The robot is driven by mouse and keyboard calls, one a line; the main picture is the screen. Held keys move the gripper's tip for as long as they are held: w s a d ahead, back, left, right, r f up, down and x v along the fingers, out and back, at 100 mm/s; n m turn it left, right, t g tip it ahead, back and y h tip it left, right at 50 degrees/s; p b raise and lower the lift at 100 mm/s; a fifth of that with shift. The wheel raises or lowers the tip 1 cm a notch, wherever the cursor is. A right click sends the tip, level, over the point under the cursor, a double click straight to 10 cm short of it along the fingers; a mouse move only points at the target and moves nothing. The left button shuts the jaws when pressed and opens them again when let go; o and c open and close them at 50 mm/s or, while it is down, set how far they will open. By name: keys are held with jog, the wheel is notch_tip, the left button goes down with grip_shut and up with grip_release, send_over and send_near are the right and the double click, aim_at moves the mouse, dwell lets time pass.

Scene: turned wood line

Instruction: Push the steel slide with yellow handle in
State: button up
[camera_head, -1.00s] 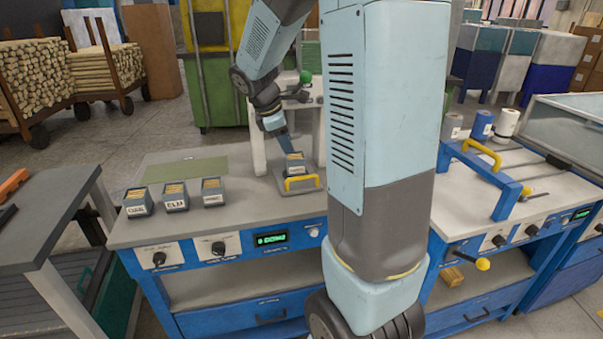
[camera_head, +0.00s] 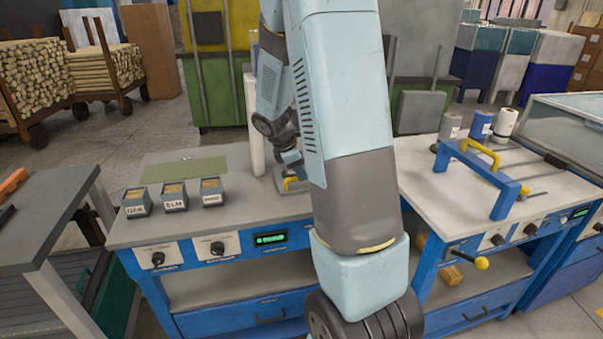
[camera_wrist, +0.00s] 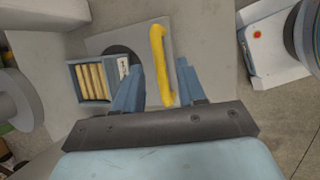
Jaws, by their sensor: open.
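The steel slide (camera_wrist: 106,40) is a flat grey plate with a yellow bar handle (camera_wrist: 162,62). In the wrist view the handle lies between the two blue fingers of my open gripper (camera_wrist: 159,72); I cannot tell whether they touch it. A dark round patch shows on the plate beside the left finger. A tin of wooden sticks (camera_wrist: 92,80) stands at the plate's left side, close to the left finger. In the head view only a bit of the yellow handle (camera_head: 289,185) shows; my arm hides most of the slide.
Three labelled tins (camera_head: 174,197) stand in a row on the bench left of the slide, near a green mat (camera_head: 184,170). A white post (camera_head: 255,130) rises behind the slide. To the right is a blue frame with another yellow handle (camera_head: 482,153).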

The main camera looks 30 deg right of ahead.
jog(key=shift+x, duration=0.95)
jog(key=shift+c, duration=0.5)
grip_shut()
